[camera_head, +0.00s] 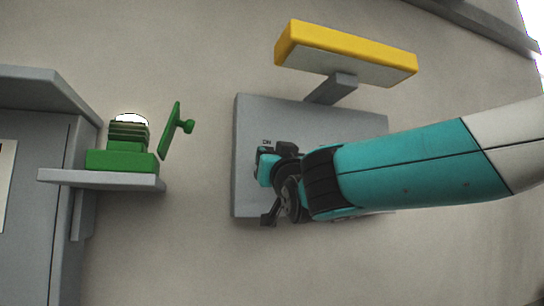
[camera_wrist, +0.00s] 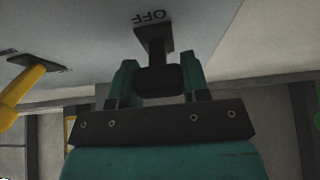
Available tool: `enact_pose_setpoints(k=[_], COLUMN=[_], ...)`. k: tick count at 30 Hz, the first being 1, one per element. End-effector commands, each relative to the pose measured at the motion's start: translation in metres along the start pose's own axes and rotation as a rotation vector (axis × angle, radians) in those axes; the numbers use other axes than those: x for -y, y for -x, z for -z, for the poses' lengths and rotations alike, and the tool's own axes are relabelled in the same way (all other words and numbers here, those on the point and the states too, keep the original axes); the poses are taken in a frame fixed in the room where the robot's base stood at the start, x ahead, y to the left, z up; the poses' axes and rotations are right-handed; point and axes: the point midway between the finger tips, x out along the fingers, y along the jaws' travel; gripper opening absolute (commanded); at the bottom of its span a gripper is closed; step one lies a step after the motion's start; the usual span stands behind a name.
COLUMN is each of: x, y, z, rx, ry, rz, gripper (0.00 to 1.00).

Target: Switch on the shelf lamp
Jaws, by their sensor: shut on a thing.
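A grey panel (camera_head: 252,110) is fixed to the wall, with an ON label near its left side. My gripper (camera_head: 274,180) is at the panel's left part, below that label. In the wrist view my gripper (camera_wrist: 158,82) is shut on a dark switch handle (camera_wrist: 155,46), which stands out from the panel between the fingers. An upside-down OFF label shows just beyond the handle's base. A yellow bar-shaped fixture (camera_head: 345,50) sits on a grey bracket above the panel. I cannot tell whether any lamp is lit. My wrist hides much of the switch in the head view.
A yellow lever (camera_wrist: 28,88) on a dark mount stands left in the wrist view. A green device (camera_head: 122,160) with a pale dome sits on a small grey shelf (camera_head: 100,180), a tilted green plate beside it. Bare wall lies between shelf and panel.

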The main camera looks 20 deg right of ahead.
Motion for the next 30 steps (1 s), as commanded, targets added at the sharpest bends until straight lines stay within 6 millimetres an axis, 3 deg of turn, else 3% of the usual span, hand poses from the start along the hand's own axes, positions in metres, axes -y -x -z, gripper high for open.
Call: enact_pose_setpoints(k=[12,30], x=[0.000,0.000], y=[-0.011,-0.025], z=[0.020,0.025], rx=[0.393,0.854], ry=[-0.001,-0.003], rz=[0.000,-0.001], gripper=[0.19,0.19])
